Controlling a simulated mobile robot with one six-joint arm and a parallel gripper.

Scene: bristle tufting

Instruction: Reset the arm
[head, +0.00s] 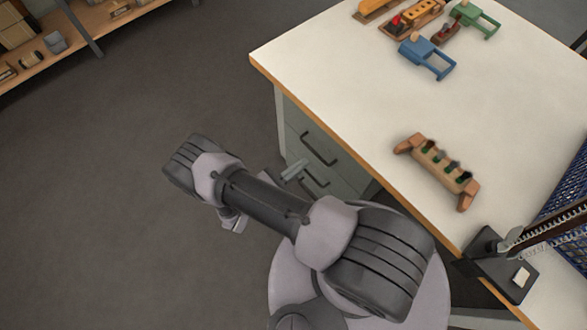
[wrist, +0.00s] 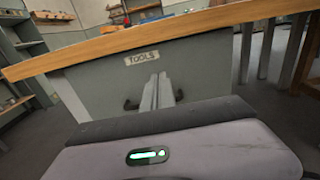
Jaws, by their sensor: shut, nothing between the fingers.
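My gripper (head: 293,171) is low beside the workbench's drawer cabinet (head: 318,150), off the near left edge of the top. In the wrist view its two pale fingers (wrist: 158,92) lie together, with nothing between them. They point at the grey drawer front (wrist: 205,70), which bears a "TOOLS" label (wrist: 142,57). My arm is folded, its forearm reaching left over the floor in the head view. I cannot tell whether the fingers touch the cabinet.
The white worktop (head: 340,90) holds a wooden block with dark tufts (head: 440,168), a blue clamp-like piece (head: 427,57), a green one (head: 475,18) and a black-based lever stand (head: 505,265). A blue mesh basket (head: 572,185) is at right. The left floor (head: 120,200) is clear.

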